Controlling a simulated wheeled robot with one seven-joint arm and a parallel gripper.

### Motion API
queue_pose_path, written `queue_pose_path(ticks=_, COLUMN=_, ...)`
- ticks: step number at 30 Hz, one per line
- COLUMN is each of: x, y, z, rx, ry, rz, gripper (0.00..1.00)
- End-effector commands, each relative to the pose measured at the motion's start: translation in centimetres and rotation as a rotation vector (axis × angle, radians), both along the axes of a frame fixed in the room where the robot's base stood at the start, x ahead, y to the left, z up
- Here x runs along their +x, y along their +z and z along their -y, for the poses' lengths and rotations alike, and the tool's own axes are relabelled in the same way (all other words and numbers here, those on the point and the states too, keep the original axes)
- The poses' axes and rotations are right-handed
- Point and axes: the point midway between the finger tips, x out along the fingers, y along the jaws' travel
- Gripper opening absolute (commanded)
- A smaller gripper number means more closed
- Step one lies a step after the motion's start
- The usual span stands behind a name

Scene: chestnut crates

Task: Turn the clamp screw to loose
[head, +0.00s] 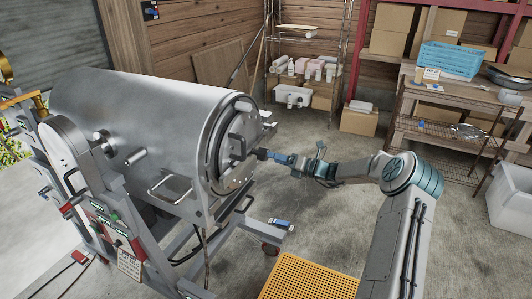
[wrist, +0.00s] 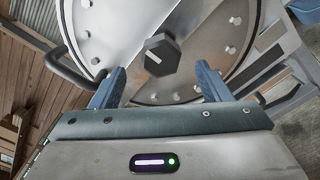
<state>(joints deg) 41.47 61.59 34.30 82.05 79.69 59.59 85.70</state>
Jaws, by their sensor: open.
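The clamp screw (wrist: 161,52), a dark six-sided knob with a small white mark, stands at the middle of the round metal door (wrist: 110,30) in the wrist view. The door closes the end of a big steel drum (head: 150,120) in the head view. My gripper (wrist: 161,78) is open and empty, with blue fingers pointing at the door. The knob shows between and just beyond the fingertips, apart from both. In the head view my gripper (head: 258,154) is close to the door's face, and the knob is too small there to make out clearly.
A dark curved handle (wrist: 72,58) is at the door's left in the wrist view. The drum rests on a grey wheeled frame (head: 150,240). A yellow grated platform (head: 308,280) is at the front. Shelves and a workbench (head: 470,92) stand behind, with open concrete floor between.

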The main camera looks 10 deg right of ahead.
Motion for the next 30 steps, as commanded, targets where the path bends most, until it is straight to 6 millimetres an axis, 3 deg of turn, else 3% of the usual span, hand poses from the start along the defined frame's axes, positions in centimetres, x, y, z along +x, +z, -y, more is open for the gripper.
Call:
queue_pose_path(ticks=3, x=1.3, y=0.2, z=-1.9, rx=0.001, ry=0.001, rz=-0.001, gripper=0.7)
queue_pose_path(ticks=9, x=2.7, y=0.1, z=-3.8, rx=-0.001, ry=0.001, rz=0.0, gripper=0.7)
queue_pose_path(ticks=20, x=3.1, y=0.0, z=-4.3, rx=-0.002, ry=0.0, rz=0.0, gripper=0.7)
queue_pose_path(ticks=21, x=3.1, y=0.0, z=-4.3, rx=-0.002, ry=0.0, rz=0.0, gripper=0.68)
queue_pose_path(ticks=26, x=3.1, y=0.0, z=-4.3, rx=-0.002, ry=0.0, rz=0.0, gripper=0.26)
queue_pose_path(ticks=30, x=3.1, y=0.0, z=-4.1, rx=-0.002, ry=0.001, rz=0.002, gripper=0.26)
